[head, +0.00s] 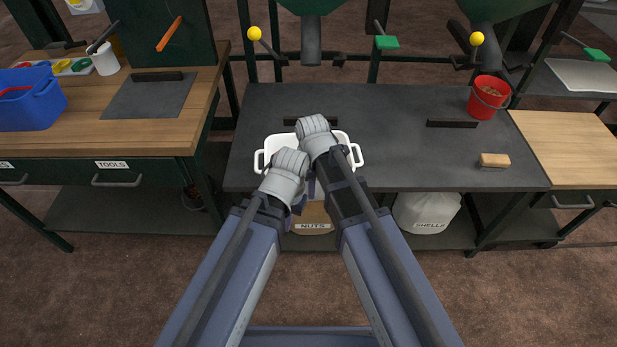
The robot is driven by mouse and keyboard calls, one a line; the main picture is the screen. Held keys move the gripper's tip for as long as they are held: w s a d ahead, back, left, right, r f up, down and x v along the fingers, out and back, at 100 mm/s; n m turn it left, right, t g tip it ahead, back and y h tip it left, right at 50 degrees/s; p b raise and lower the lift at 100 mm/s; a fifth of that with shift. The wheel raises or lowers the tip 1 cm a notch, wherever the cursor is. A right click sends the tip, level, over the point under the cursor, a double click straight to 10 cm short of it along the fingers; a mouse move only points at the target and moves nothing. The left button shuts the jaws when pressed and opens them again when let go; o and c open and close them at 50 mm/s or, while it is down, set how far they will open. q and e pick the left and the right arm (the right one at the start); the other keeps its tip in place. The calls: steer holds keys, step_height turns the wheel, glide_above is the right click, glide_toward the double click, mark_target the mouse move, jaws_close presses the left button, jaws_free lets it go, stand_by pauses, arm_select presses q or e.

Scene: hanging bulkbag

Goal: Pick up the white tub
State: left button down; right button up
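The white tub (274,148) stands on the dark grey bench top (410,155), near its front left part. A looped handle shows at its left end and another at its right end. My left gripper (287,167) is over the front of the tub, left of its middle. My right gripper (316,130) is over the tub's middle and reaches towards its back rim. My wrists and forearms cover much of the tub. The fingers of both grippers are hidden, so I cannot tell whether they touch the tub or are open or shut.
A red bucket (488,97) and a tan block (494,160) stand on the bench at right. A wooden bench at left holds a blue bin (30,98) and a white cup (105,59). Sacks labelled NUTS (313,226) and SHELLS (428,212) sit below.

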steer(key=shift+f+b, duration=0.3)
steer(key=shift+f, duration=0.45)
steer(key=shift+r, duration=0.1)
steer(key=shift+c, duration=0.3)
jaws_close()
stand_by(0.5)
